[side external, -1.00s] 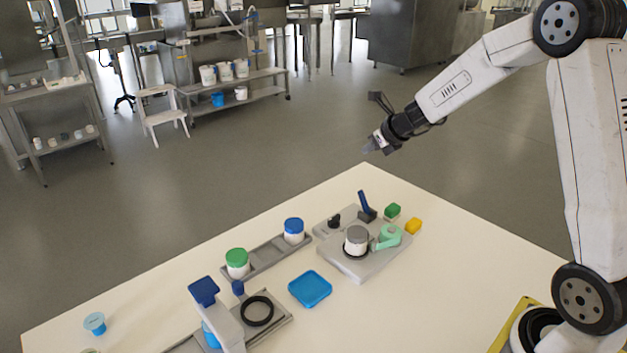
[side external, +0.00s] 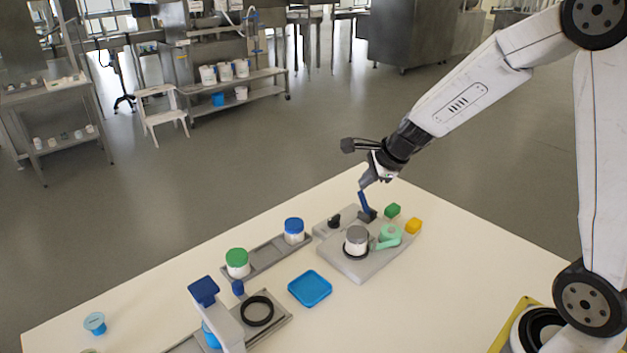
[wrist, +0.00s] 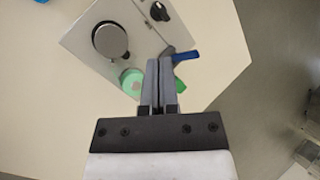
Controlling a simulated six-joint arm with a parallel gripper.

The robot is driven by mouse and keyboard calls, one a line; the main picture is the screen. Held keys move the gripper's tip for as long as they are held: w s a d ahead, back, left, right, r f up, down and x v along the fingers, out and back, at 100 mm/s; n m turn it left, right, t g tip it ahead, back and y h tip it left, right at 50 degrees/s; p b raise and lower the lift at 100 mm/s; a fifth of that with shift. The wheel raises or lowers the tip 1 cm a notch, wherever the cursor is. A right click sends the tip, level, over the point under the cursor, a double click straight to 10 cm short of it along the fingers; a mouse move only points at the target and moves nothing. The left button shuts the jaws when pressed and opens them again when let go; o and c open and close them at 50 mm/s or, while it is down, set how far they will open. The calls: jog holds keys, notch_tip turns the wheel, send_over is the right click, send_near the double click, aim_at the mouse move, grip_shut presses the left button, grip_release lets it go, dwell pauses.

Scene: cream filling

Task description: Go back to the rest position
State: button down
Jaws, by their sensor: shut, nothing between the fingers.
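My gripper (side external: 370,180) is shut and empty. In the side view it hangs just above the blue lever (side external: 364,203) at the back of the grey plate (side external: 366,267); I cannot tell whether they touch. In the wrist view the shut fingers (wrist: 159,64) point at the same plate, with the blue lever (wrist: 186,56) beside their tips. A grey-lidded jar (side external: 356,239) stands in a dark ring on the plate, and a mint-green part (side external: 390,235) sits beside it. A black knob (side external: 334,220) is on the plate's left part.
A green block (side external: 393,210) and a yellow block (side external: 413,226) lie right of the plate. A grey rack (side external: 268,259) holds a green-lidded jar (side external: 237,263) and a blue-lidded jar (side external: 294,231). A blue tray (side external: 310,289) lies in front.

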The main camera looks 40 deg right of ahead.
jog(key=s+a+f+n+g, duration=0.2)
jog(key=s+a+n, duration=0.2)
jog(key=s+n, duration=0.4)
jog(key=s+a+f+n+g+h, duration=0.1)
jog(key=s+a+n, duration=0.3)
jog(key=s+n, duration=0.4)
jog(key=f+n, duration=0.1)
jog(key=n, duration=0.6)
jog(key=shift+s+a+n+g, duration=0.2)
jog(key=shift+s+n+g, duration=0.1)
jog(key=shift+g, duration=0.1)
